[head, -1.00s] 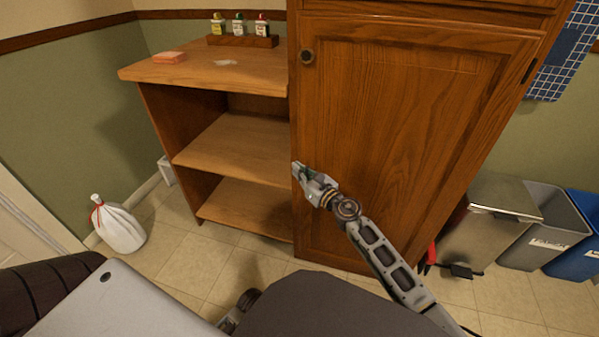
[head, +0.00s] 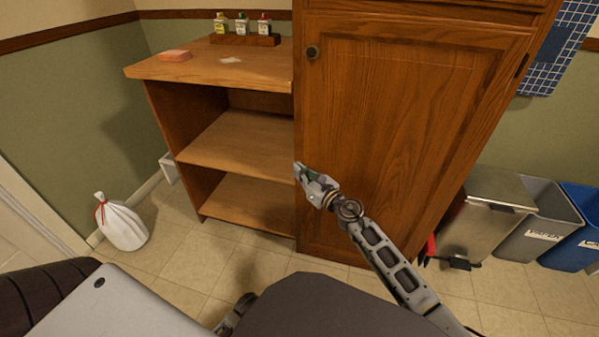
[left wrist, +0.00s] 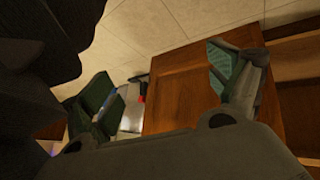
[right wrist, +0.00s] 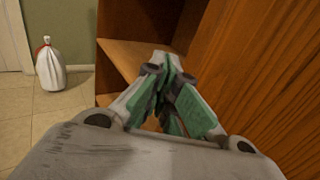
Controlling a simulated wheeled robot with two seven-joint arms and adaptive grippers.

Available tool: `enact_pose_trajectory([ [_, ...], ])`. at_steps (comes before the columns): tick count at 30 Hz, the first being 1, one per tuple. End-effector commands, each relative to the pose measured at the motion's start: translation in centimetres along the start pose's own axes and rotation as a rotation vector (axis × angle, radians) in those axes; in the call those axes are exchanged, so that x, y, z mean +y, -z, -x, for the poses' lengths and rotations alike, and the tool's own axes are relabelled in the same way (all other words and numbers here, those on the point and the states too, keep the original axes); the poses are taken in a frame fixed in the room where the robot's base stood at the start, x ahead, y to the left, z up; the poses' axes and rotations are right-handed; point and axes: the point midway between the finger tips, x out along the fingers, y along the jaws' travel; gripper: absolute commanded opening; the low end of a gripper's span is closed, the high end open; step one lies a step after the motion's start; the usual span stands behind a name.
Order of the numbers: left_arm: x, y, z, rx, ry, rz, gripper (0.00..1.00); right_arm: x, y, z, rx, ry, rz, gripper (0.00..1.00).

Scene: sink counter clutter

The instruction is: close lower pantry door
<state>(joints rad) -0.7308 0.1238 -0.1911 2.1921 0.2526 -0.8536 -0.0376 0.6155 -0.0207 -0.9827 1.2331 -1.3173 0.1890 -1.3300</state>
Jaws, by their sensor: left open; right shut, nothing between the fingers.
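The lower pantry door (head: 410,130) is a tall brown wooden panel with a round dark knob (head: 312,53) at its upper left. It looks flush or nearly flush with the cabinet; a small gap cannot be ruled out. My right gripper (head: 298,172) is shut and empty at the door's left edge, below the knob. Whether it touches the wood is unclear. In the right wrist view its closed fingers (right wrist: 168,68) show beside the wood face. My left gripper (left wrist: 165,88) is open and empty in the left wrist view, with brown wood behind it.
An open shelf unit (head: 235,140) stands left of the pantry, with small bottles (head: 242,25) and a pink sponge (head: 175,55) on top. A white bag (head: 122,225) sits on the floor at left. Bins (head: 490,220) stand at right. Tiled floor in front is partly clear.

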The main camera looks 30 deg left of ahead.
Motion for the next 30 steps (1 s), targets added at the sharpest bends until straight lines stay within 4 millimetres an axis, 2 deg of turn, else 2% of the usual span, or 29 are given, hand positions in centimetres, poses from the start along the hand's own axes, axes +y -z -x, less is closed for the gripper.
enact_pose_trajectory([
  [12,0.0,1.6,0.8,0.003,0.010,-0.013,0.90,1.1,0.0,0.9,0.002,-0.001,0.000,0.00],
  [19,0.3,1.8,1.6,-0.017,0.018,-0.006,0.90,2.2,-0.1,1.8,0.002,-0.001,-0.002,0.00],
  [30,0.7,3.7,5.1,-0.092,0.045,-0.047,0.90,5.2,-0.1,3.9,0.002,-0.002,-0.001,0.00],
])
